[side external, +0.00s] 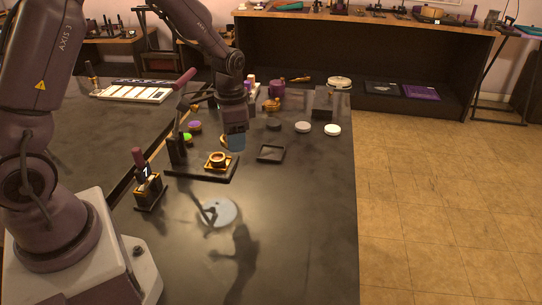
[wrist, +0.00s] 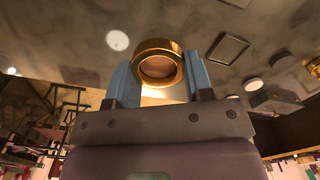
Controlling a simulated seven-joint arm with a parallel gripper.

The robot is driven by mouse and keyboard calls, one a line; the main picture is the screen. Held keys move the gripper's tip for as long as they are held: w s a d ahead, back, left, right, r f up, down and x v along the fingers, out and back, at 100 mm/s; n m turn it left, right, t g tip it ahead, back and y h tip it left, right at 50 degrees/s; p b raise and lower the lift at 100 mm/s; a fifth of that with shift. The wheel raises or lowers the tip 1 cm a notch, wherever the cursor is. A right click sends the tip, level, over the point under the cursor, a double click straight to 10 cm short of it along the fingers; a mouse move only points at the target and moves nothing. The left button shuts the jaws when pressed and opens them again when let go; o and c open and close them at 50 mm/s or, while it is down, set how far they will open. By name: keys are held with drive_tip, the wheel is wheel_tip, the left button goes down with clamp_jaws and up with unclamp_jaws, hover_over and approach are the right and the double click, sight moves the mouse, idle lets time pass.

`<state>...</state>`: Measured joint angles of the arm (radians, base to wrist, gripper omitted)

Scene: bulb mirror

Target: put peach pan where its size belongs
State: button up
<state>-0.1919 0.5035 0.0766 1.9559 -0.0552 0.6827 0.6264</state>
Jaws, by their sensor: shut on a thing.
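My gripper (side external: 235,142) is over the dark table, its blue fingers pointing down. In the wrist view my gripper (wrist: 159,82) is shut on a round gold-rimmed pan (wrist: 158,48) with a peach-toned inside. In the side view only a gold sliver of this pan (side external: 223,140) shows beside the blue fingers. It is held above the table, near a black stand (side external: 190,172) that carries another round gold piece (side external: 217,156). An empty black square tray (side external: 270,154) lies to the right; it also shows in the wrist view (wrist: 228,48).
A purple-topped pan (side external: 195,126) and a green-topped one (side external: 186,138) sit left of the gripper. White discs (side external: 303,127) and a dark disc (side external: 274,124) lie behind. The front right of the table is clear.

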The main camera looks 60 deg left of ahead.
drive_tip(key=w+a+f+m, duration=0.1)
drive_tip(key=a+m, duration=0.2)
drive_tip(key=m, duration=1.4)
hover_over(272, 155)
drive_tip(key=f, duration=0.9)
drive_tip(key=shift+s+d+f, duration=0.15)
drive_tip(key=shift+s+f, duration=0.15)
drive_tip(key=shift+f, duration=0.1)
drive_tip(key=shift+w+f, duration=0.25)
drive_tip(key=shift+f, duration=1.55)
